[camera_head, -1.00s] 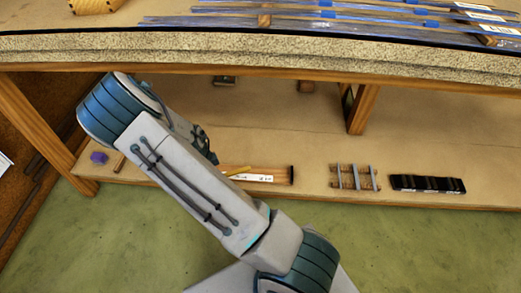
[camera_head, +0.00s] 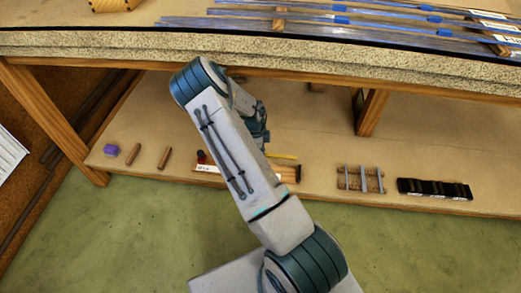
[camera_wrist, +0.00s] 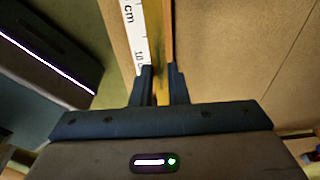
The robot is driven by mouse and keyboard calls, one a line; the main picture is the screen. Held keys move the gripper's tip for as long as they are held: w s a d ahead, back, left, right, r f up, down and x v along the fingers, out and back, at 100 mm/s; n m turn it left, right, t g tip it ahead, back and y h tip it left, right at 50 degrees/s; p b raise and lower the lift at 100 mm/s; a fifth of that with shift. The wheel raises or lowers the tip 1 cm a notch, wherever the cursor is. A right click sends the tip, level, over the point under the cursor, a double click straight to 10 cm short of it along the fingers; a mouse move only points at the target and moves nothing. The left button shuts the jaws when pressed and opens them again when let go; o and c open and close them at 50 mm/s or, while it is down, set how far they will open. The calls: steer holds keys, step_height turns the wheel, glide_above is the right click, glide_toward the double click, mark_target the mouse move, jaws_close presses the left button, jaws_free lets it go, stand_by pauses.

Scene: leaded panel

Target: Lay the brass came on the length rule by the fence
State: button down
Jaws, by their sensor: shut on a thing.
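The brass came (camera_head: 284,156) is a thin yellow strip, seen in the head view sticking out to the right of my arm. My gripper (camera_wrist: 162,75) is shut on it in the wrist view, with the came (camera_wrist: 162,88) between the two dark fingers. The length rule (camera_wrist: 134,30) is a white scale with black "cm" marks, running along the came's left side. In the head view the rule board (camera_head: 285,174) lies on the low shelf, its middle hidden by my arm.
A purple block (camera_head: 111,150) and two short wooden sticks (camera_head: 133,154) lie left on the shelf. A small slatted rack (camera_head: 360,180) and a black ribbed block (camera_head: 435,189) lie right. A wooden post (camera_head: 368,112) and the thick bench top (camera_head: 330,52) bound the space.

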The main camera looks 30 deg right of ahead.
steer(key=shift+f+b, duration=2.85)
steer(key=shift+f, duration=1.35)
steer(key=shift+f, duration=0.25)
steer(key=c, duration=1.3)
jaws_free()
steer(key=shift+s, duration=0.1)
